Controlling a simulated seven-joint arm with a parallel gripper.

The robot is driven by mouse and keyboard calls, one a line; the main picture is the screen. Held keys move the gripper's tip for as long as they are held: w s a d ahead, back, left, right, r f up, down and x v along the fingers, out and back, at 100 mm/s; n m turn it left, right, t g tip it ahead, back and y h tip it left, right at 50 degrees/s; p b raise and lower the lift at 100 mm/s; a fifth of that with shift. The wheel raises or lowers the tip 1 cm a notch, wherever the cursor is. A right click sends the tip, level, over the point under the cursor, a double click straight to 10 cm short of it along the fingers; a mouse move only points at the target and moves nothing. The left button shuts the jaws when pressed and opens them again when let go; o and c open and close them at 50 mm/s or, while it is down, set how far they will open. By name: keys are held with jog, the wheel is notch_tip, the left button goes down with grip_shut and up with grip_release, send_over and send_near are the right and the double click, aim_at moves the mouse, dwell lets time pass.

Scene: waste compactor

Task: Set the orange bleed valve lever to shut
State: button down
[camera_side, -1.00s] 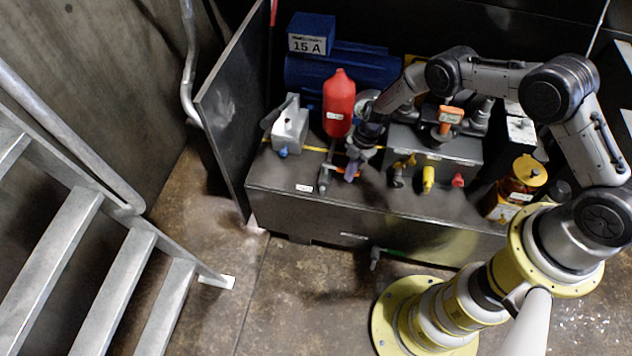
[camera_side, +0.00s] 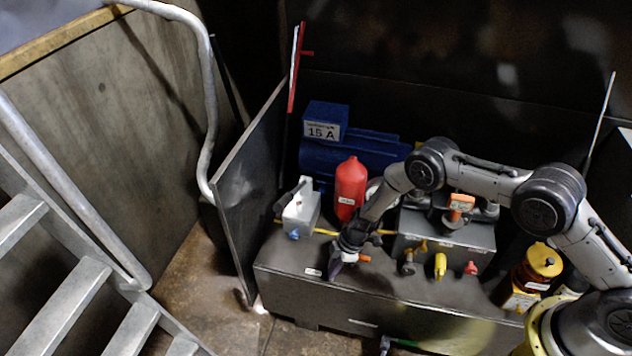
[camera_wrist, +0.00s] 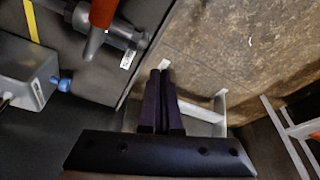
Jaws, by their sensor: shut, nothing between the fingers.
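The orange lever (camera_wrist: 103,12) shows at the top left of the wrist view, lying across a grey pipe fitting (camera_wrist: 122,33) and cut off by the frame's top. In the side view only a short orange end of the lever (camera_side: 364,259) shows, just right of my gripper (camera_side: 336,268); the arm hides the rest. My gripper is shut and empty, its dark fingers (camera_wrist: 162,76) together. In the wrist view the fingers are apart from the lever, over the cabinet's front edge. I cannot tell their height above the cabinet top.
On the dark cabinet (camera_side: 300,285) stand a red bottle (camera_side: 350,185), a grey box with a blue knob (camera_side: 300,212), and a valve block (camera_side: 470,235) with another orange handle (camera_side: 460,203). A yellow-capped container (camera_side: 535,265) stands right.

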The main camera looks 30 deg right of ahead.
jog(key=shift+w+a+m+t, duration=0.6)
jog(key=shift+w+a+m, duration=1.55)
jog(key=shift+a+m, duration=0.1)
jog(key=a+v, duration=0.1)
jog(key=v, duration=0.9)
jog(key=w+d+r+t, duration=0.15)
jog(key=w+r, duration=0.25)
jog(key=r, duration=0.5)
jog(key=w+d+r+t, duration=0.15)
jog(key=w+r, duration=0.25)
jog(key=r, duration=0.4)
jog(key=s+d+f+m+g+h, duration=0.25)
jog(key=s+f+m+h, duration=0.35)
jog(key=s+f+m, duration=1.2)
jog(key=w+d+f+m, duration=0.1)
jog(key=w+d+f, duration=0.3)
jog(key=w+f, duration=0.2)
jog(key=shift+w+d+f+g, duration=0.15)
jog(key=shift+d+f+g, duration=0.25)
jog(key=shift+f, duration=0.35)
